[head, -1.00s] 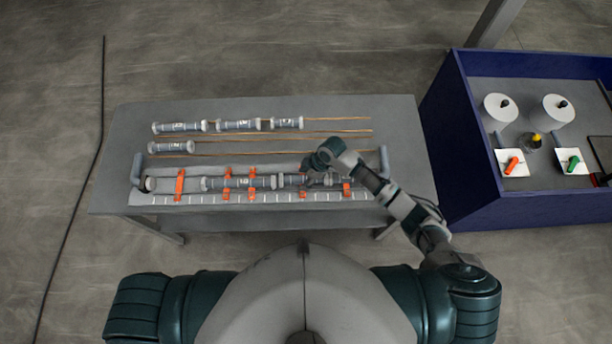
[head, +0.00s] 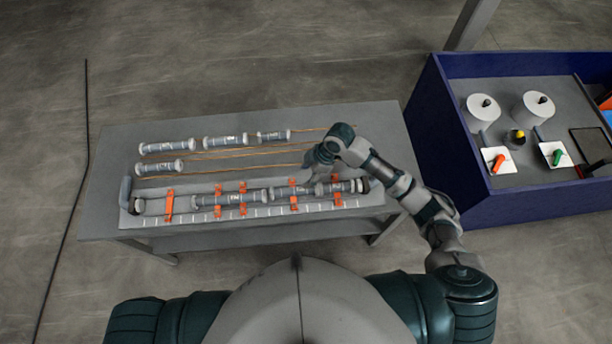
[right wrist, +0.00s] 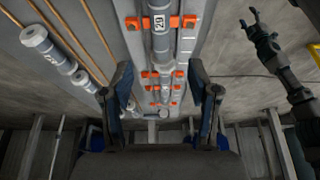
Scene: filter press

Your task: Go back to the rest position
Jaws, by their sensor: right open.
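My right gripper (head: 314,178) is open and empty above the right part of the press on the table. In the right wrist view its two fingers (right wrist: 163,78) stand apart, with the press row between and beyond them. The press holds a row of grey cylinders (head: 230,200) with orange clamps (head: 293,195) in a light tray (head: 155,219). The tips look apart from the cylinders, though the exact gap is hard to tell. My left gripper (right wrist: 251,18) shows small at the upper right of the right wrist view, its fingers spread and empty. It is outside the head view.
Several loose grey cylinders (head: 167,147) and thin copper rods (head: 240,154) lie on the back of the grey table (head: 365,118). A blue-walled bench (head: 440,120) with white spools (head: 484,111) and switches stands to the right.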

